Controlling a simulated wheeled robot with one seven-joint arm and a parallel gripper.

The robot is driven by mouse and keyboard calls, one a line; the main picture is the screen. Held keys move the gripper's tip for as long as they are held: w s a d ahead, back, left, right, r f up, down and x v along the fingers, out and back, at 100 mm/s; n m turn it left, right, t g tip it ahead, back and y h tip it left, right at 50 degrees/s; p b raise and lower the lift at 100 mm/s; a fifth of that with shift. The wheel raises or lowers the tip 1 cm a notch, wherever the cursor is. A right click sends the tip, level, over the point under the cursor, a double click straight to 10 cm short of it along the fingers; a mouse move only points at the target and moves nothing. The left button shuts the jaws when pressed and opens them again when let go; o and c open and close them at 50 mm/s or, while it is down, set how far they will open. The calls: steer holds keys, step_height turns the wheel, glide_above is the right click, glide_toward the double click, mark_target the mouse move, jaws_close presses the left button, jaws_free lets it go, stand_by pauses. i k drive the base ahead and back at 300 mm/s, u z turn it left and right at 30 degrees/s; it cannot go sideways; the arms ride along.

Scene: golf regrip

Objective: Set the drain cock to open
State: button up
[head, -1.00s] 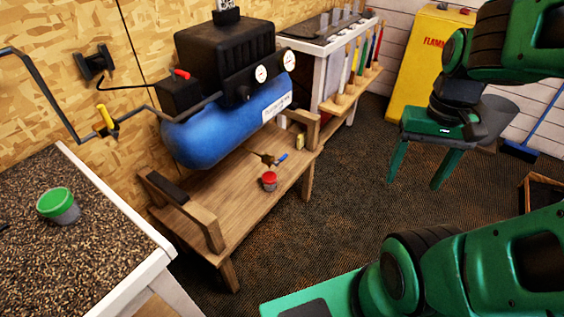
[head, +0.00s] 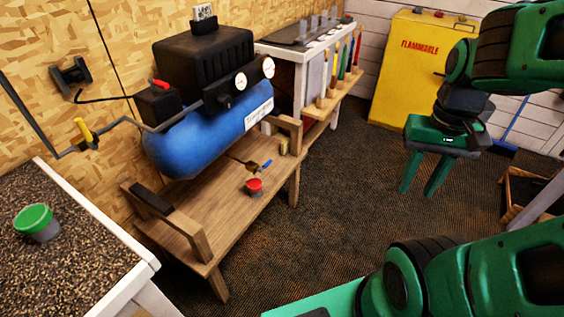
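The blue air compressor tank (head: 208,136) lies on a wooden stand. Below its right end is a small brass fitting (head: 243,161) with a blue lever (head: 266,166), which looks like the drain cock. The lever points to the right, away from the tank; its exact setting is too small to tell. My gripper (head: 418,190) hangs at the right, pointing down, with its two green fingers apart and nothing between them. It is well away from the drain cock, over the dark carpet.
A red-lidded cup (head: 254,187) stands on the wooden stand (head: 201,213) near the cock. A yellow-handled pipe valve (head: 84,131) is on the wall. Carpet (head: 335,190) between stand and gripper is clear.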

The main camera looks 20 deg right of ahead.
mark_target(266, 164)
steer(key=z, duration=0.6)
steer(key=k, duration=0.8)
steer(key=z, duration=0.95)
steer(key=k, duration=0.45)
steer(key=u, duration=0.1)
steer(key=i, duration=0.85)
steer(key=u, duration=1.25)
steer(key=i, duration=1.2)
steer(key=u, duration=0.35)
